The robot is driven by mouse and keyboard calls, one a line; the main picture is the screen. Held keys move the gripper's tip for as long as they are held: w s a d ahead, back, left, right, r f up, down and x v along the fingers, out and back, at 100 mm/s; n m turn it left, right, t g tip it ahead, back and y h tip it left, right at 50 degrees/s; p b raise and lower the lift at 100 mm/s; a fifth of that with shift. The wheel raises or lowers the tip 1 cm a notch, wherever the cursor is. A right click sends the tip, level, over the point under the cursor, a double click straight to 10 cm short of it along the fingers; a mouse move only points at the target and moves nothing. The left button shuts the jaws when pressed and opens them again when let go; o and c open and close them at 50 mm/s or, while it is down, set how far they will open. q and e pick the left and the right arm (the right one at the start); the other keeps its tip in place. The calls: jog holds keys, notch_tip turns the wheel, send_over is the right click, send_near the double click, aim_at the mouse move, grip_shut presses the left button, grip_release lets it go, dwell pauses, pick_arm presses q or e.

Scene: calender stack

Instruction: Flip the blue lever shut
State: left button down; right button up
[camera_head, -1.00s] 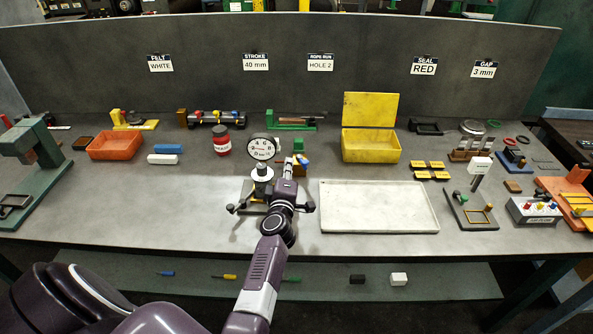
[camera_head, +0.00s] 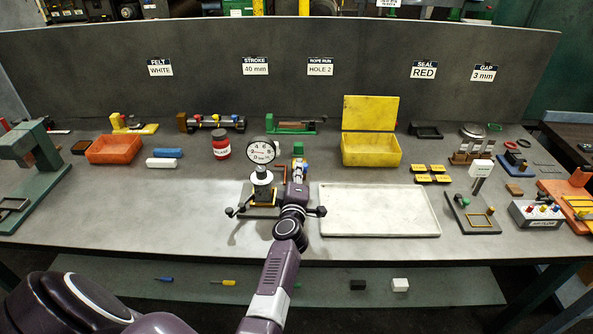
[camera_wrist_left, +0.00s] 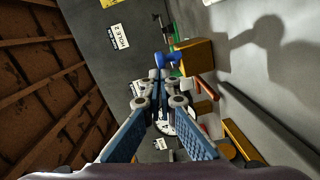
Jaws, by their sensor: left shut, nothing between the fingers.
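The blue lever (camera_wrist_left: 166,59) shows in the left wrist view as a rounded blue handle sticking out from a yellow-brown block (camera_wrist_left: 196,54). It lies just beyond my left fingertips, with a small apparent gap; I cannot tell whether they touch. In the head view a small blue part (camera_head: 306,168) shows just right of my gripper, and the block is mostly hidden behind it. My left gripper (camera_head: 297,166) is shut and empty, reaching away over the table; its closed fingertips (camera_wrist_left: 156,84) show in the wrist view. My right gripper is not in view.
A dial gauge (camera_head: 261,151) on a stand is close to the left of my gripper. A pale tray (camera_head: 378,210) lies to the right, a yellow open box (camera_head: 371,149) behind it. A red jar (camera_head: 221,145) and an orange bin (camera_head: 115,149) stand left.

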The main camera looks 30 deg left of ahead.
pick_arm(q)
jog(key=shift+w+d, duration=0.15)
jog(key=shift+d, duration=0.05)
jog(key=shift+w+d, duration=0.55)
jog(key=shift+d, duration=0.15)
jog(key=shift+w+d+p, duration=0.35)
jog(key=shift+w+d, duration=0.45)
jog(key=shift+w, duration=0.25)
jog(key=shift+w+d, duration=0.2)
jog(key=shift+w, duration=0.45)
jog(key=shift+w+d, duration=0.15)
jog(key=shift+w, duration=0.45)
jog(key=shift+w+b, duration=0.5)
jog(key=shift+w, duration=0.75)
